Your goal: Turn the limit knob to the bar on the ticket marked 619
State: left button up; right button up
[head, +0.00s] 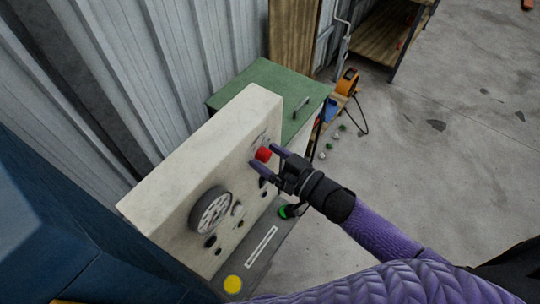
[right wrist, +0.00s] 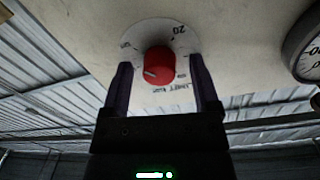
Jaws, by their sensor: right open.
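The red limit knob (head: 263,154) stands out from the cream panel (head: 190,160). In the right wrist view the red knob (right wrist: 159,66) sits on a white round dial plate (right wrist: 134,38) with printed numbers, "20" among them; a pale pointer mark shows on its face. My right gripper (head: 264,158) is at the knob, open, with one finger on each side. In the right wrist view the right gripper's fingers (right wrist: 160,70) show gaps to the knob on both sides. No ticket marked 619 can be made out. My left gripper is not in view.
A round gauge (head: 212,213) and several dark knobs are on the same panel. A ledge below bears a white strip (head: 261,245), a yellow disc (head: 233,284) and a green button (head: 285,212). A green cabinet (head: 270,80) stands behind. Grey floor at right is mostly free.

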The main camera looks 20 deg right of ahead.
grip_shut()
jog(key=shift+n, duration=0.3)
